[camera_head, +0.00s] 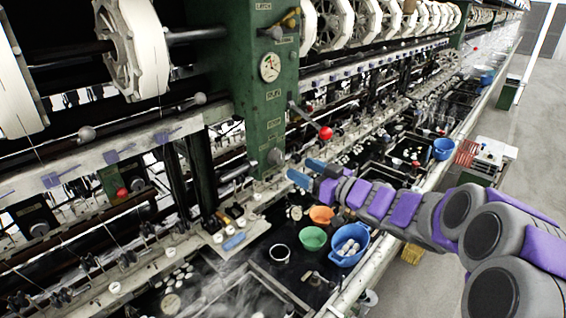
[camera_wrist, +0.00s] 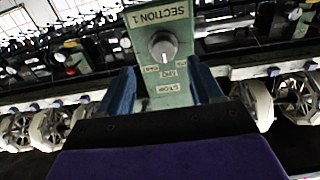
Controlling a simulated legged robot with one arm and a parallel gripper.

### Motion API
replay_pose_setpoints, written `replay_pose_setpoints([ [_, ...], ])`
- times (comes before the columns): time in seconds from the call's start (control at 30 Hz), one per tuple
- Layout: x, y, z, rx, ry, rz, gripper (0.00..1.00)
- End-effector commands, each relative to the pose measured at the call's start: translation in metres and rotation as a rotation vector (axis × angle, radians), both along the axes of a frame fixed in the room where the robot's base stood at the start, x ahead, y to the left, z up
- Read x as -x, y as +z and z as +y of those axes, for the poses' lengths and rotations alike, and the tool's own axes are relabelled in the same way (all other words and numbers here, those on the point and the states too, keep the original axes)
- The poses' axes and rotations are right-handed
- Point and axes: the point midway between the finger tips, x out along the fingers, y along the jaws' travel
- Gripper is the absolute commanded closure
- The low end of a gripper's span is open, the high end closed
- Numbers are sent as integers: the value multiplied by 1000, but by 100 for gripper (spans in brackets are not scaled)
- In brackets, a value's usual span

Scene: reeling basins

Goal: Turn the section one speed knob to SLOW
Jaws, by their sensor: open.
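The section one speed knob (camera_wrist: 163,46) is a round grey knob on a pale green panel (camera_wrist: 160,90), beside a "SECTION 1" label (camera_wrist: 158,13) in the wrist view. Smaller labels sit on its other side, and its setting is too small to tell. In the head view a grey knob (camera_head: 275,156) shows low on the green column (camera_head: 265,100). My gripper (camera_head: 307,170) has blue fingers, open and apart, just right of that knob. In the wrist view the fingers (camera_wrist: 163,72) flank the panel, with the knob beyond them and between them, not gripped.
A lever with a red ball (camera_head: 326,133) sticks out just above my gripper. The aisle floor (camera_head: 535,130) at right is clear.

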Motion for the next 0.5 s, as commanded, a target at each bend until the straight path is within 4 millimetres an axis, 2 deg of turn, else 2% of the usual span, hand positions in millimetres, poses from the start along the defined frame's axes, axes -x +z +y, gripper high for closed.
replay_pose_setpoints([
  [0.03, -4, 0, 10, -1, 4, -2, 35],
  [0.3, -28, -1, 50, 7, 4, -1, 35],
  [0.5, -40, 0, 59, 6, 0, -1, 35],
])
